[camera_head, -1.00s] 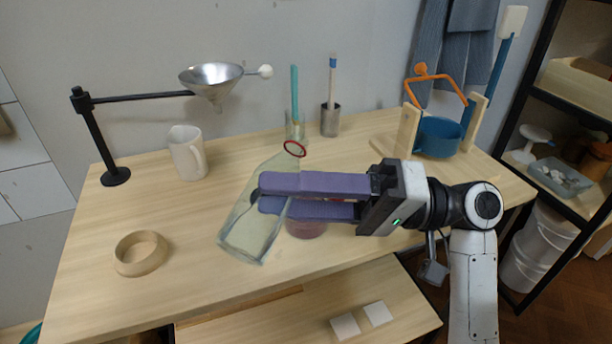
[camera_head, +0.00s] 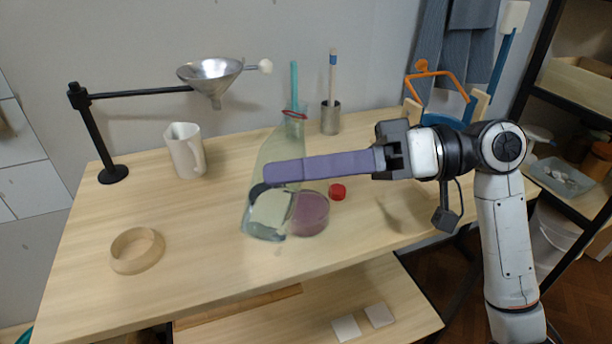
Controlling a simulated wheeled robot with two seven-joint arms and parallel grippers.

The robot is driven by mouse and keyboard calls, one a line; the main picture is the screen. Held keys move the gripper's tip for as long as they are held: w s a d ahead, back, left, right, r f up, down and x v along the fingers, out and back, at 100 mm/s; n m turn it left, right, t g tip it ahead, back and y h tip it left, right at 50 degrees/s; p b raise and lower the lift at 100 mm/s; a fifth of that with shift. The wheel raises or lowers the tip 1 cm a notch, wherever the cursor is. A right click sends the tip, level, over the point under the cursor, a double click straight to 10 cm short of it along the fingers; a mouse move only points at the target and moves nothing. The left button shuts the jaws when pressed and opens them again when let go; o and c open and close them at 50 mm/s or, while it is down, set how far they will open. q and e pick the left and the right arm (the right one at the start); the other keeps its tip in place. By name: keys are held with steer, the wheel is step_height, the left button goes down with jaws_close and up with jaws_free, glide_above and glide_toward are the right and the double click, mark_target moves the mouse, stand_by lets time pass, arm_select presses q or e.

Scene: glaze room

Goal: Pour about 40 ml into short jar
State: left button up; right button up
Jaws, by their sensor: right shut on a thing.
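A clear glass bottle (camera_head: 280,160) with a red ring at its neck leans slightly to the right in the head view. Pale greenish content shows near its base. My right gripper (camera_head: 268,180) is shut on the bottle, reaching across it from the right. A short glass jar (camera_head: 312,214) with a pinkish-purple content stands on the table just right of the bottle's base. The bottle overlaps the jar's left side in the picture, and I cannot tell whether they touch. My left gripper is not in view.
A red cap (camera_head: 338,192) lies behind the jar. A white pitcher (camera_head: 186,152), a funnel (camera_head: 210,74) on a black stand and a wooden ring (camera_head: 137,250) are to the left. A brush cup (camera_head: 331,118) stands behind.

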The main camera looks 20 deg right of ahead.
steer(key=shift+f+n+h, duration=0.1)
steer(key=shift+n+h, duration=0.4)
steer(key=shift+n, duration=0.1)
steer(key=shift+f+n, duration=0.35)
steer(key=shift+n, duration=0.15)
steer(key=shift+s+a+f+n+t+h, duration=0.2)
steer(key=shift+f+n+t+h, duration=0.1)
steer(key=shift+n+h, duration=0.25)
steer(key=shift+r+n+h, duration=0.3)
steer(key=shift+n+h, duration=0.15)
step_height(320, 180, up, 2)
steer(key=p, duration=0.1)
steer(key=n+t+p, duration=0.1)
steer(key=shift+s+r+h+p, duration=0.1)
steer(key=shift+r+h+p, duration=0.15)
steer(key=shift+h+p, duration=0.05)
steer(key=shift+r, duration=0.15)
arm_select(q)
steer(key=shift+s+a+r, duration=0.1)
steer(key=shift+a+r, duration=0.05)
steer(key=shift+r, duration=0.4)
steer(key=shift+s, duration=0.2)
